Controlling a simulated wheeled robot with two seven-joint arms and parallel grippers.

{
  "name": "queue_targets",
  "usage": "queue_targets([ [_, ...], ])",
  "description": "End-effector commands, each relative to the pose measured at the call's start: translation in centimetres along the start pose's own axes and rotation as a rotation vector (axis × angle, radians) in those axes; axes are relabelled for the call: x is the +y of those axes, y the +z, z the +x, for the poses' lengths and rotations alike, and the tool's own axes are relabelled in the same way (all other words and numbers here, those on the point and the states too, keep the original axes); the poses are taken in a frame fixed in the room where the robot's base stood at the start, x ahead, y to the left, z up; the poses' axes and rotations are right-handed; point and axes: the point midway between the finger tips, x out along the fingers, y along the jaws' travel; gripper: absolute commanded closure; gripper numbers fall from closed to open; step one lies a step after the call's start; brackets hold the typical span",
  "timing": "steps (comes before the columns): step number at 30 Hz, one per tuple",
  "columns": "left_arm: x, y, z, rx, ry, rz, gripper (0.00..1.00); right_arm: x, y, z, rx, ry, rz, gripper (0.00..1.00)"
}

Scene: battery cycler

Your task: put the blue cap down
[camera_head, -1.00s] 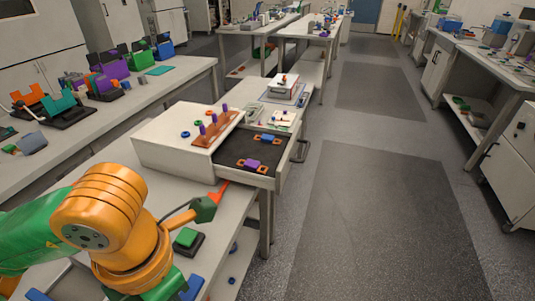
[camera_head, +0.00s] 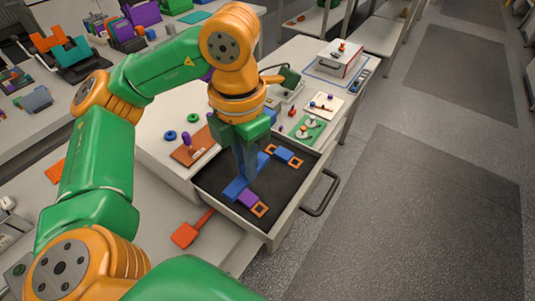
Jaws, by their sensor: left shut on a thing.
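My left gripper (camera_head: 247,172) reaches straight down over the open drawer (camera_head: 268,230), its fingers near the dark drawer floor. It is shut on the blue cap (camera_head: 236,188), which shows as bright blue at the fingertips. I cannot tell where the cap ends and the bluish fingers begin, or whether it touches the floor. A purple piece (camera_head: 248,198) with an orange square end lies just in front of the fingertips. A blue piece (camera_head: 283,153) with an orange end lies behind them to the right. My right gripper is out of view.
The drawer handle (camera_head: 322,193) sticks out to the right. An orange peg rack (camera_head: 192,147) and rings stand on the cabinet top.

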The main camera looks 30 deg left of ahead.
Motion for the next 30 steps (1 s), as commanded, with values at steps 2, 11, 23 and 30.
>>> queue_targets([
  [2, 1.4, 2.0, 1.0, 0.008, -0.006, -0.005, 1.00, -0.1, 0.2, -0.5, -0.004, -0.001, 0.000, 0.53],
  [11, 4.4, 6.3, 6.8, 0.002, -0.002, 0.001, 1.00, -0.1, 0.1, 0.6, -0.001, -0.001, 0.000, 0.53],
  [23, 4.8, 6.8, 10.7, 0.003, 0.001, 0.004, 1.00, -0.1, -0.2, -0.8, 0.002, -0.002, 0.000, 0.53],
  [30, 4.8, 6.8, 10.6, 0.001, 0.000, 0.003, 0.49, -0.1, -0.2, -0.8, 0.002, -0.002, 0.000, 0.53],
])
